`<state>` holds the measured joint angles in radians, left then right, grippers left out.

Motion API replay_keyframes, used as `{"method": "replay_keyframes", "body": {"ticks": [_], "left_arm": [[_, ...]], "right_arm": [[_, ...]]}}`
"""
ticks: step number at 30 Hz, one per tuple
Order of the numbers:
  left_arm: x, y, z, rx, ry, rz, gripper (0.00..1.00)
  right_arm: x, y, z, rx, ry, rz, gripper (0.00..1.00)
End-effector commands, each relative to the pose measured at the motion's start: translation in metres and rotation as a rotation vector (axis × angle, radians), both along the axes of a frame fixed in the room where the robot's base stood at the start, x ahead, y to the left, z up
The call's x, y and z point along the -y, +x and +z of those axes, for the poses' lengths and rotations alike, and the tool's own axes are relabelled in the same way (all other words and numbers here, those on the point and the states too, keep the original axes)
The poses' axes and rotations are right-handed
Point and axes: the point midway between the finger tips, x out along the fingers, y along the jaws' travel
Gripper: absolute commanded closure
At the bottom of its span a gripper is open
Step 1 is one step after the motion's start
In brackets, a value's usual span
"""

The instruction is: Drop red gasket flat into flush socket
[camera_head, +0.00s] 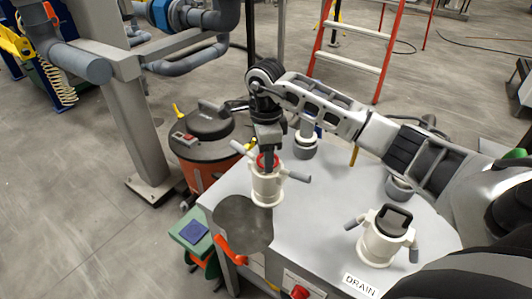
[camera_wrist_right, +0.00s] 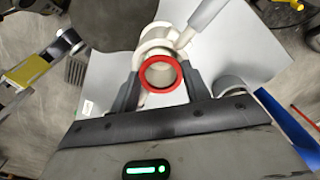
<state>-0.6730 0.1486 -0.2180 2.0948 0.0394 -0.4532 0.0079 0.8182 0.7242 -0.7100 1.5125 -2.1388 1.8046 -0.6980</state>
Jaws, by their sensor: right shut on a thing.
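The red gasket (camera_head: 262,161) is a ring held between the fingers of my right gripper (camera_head: 268,150). It is at the top of a cream cylindrical housing (camera_head: 267,190) with two grey side handles. In the right wrist view the gasket (camera_wrist_right: 160,92) shows as a full red ring between the fingertips (camera_wrist_right: 160,74), with the cream housing (camera_wrist_right: 152,38) behind it. I cannot tell whether the gasket touches the housing. The socket's seat is not clearly visible. My left gripper is not in view.
A second cream housing (camera_head: 378,249) with a black handle on top stands at right by the DRAIN label (camera_head: 361,286). Grey fittings (camera_head: 305,148) stand on the far side of the grey tabletop (camera_head: 325,205). An orange-red vacuum (camera_head: 196,176) stands left of the table.

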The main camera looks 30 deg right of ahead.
Motion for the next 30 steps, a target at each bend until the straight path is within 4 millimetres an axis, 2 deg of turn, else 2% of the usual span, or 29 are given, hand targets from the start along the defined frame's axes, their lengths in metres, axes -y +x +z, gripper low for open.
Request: {"method": "replay_keyframes", "body": {"ticks": [4,7,8,16,20,23,30], "left_arm": [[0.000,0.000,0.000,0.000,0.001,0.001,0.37],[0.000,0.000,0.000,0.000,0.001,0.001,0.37],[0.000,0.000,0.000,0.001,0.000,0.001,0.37],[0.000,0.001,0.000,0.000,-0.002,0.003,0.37],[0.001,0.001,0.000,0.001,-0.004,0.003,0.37],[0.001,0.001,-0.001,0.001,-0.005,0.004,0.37],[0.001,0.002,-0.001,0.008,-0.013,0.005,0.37]], "right_arm": [[0.000,0.000,0.000,-0.001,0.001,0.000,0.61],[0.000,0.000,0.000,-0.001,0.001,0.000,0.31],[0.000,0.000,0.000,-0.001,0.001,0.000,0.28],[0.000,0.000,0.000,-0.001,0.001,0.000,0.28],[0.000,0.001,0.009,0.003,0.002,0.000,0.28],[0.000,0.001,0.025,0.006,0.001,0.001,0.28],[0.000,0.001,0.084,0.008,0.000,0.001,0.28]]}}
